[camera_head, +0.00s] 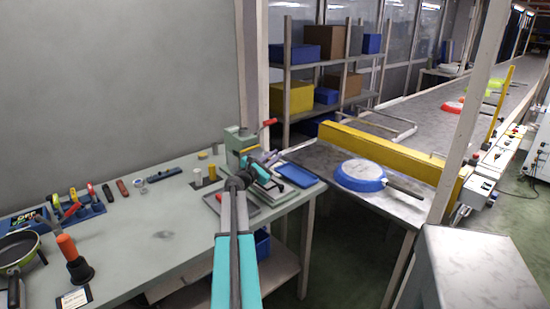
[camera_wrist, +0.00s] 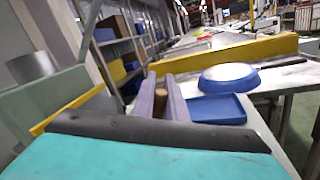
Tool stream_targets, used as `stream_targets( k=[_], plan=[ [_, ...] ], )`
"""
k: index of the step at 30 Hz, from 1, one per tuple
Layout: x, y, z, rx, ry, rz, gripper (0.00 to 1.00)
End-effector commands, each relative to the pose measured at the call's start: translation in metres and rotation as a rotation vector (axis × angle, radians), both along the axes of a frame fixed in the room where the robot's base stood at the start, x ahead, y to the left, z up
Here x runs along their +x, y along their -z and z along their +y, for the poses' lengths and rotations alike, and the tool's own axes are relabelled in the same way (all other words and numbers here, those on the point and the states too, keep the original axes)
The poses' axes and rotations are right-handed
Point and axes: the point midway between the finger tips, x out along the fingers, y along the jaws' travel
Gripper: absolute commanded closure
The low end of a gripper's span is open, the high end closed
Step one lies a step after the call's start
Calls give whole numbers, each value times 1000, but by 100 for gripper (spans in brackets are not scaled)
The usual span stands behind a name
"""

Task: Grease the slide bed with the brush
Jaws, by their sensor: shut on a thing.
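My gripper (camera_head: 271,157) is over the right end of the green workbench, beside the pale green bench machine (camera_head: 238,140) with a red-tipped lever. In the wrist view my two purple-grey fingers (camera_wrist: 161,100) are shut on a brown, wood-like piece, which I take to be the brush (camera_wrist: 160,104). Only a short part of it shows; its bristles are hidden. The machine fills the left of the wrist view, with a grey cylinder and a yellow strip. I cannot clearly tell which surface is the slide bed or whether the brush touches it.
A blue tray (camera_head: 297,175) lies right of my gripper. A blue pan (camera_head: 361,175) lies on the conveyor end by a yellow guard (camera_head: 390,153). Tools and a dark pan occupy the bench's left; its middle is clear.

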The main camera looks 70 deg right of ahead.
Motion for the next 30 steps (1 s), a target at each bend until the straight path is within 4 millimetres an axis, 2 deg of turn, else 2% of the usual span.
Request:
stream_targets(
  k=[11,30],
  plan=[
    [1,1,1,2,-1,-1,100],
    [9,-2,14,0,0,0,100]
  ],
)
